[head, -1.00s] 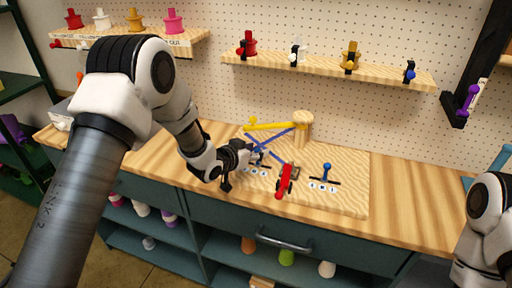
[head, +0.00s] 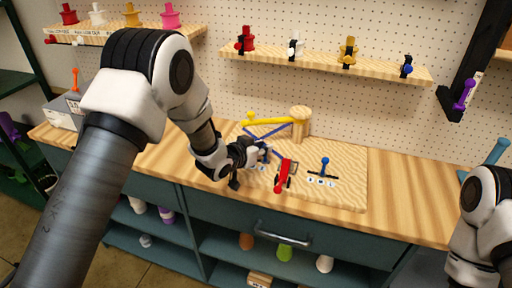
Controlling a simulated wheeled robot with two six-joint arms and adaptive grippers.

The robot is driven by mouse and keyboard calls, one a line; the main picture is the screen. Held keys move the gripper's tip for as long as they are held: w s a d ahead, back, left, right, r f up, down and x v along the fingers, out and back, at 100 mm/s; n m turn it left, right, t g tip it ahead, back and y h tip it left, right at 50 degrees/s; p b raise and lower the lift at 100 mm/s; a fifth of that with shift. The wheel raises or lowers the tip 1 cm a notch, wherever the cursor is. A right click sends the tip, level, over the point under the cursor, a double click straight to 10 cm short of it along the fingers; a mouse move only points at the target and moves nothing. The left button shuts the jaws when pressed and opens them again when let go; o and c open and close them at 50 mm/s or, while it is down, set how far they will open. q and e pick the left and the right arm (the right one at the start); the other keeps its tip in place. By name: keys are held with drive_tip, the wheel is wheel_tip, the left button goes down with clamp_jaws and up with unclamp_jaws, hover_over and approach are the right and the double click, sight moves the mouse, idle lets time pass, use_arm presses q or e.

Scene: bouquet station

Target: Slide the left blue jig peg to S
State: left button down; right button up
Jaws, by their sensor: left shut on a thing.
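The left blue jig peg (head: 264,153) stands on the left of the wooden jig board (head: 345,198), mostly hidden by my left gripper (head: 259,160). My left gripper is shut on that peg. The size labels under it are partly covered, so I cannot tell which letter the peg is at. The right blue peg (head: 325,165) stands upright in its slot above a label strip (head: 321,182) reading S, M, L. My right arm shows at the right edge, but its gripper is out of view.
Spools and colored holders stand on the wall shelf (head: 330,67).

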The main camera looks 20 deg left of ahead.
use_arm(q)
drive_tip(key=c, duration=1.2)
unclamp_jaws()
drive_tip(key=shift+d, duration=0.15)
drive_tip(key=shift+o, duration=1)
drive_tip(key=shift+w+d+f, duration=0.15)
drive_tip(key=shift+d, duration=0.1)
drive_tip(key=shift+s+a+r, duration=0.2)
drive_tip(key=shift+s+a, duration=0.1)
drive_tip(key=shift+s, duration=0.1)
drive_tip(key=v, duration=1.1)
drive_tip(key=shift+d, duration=0.1)
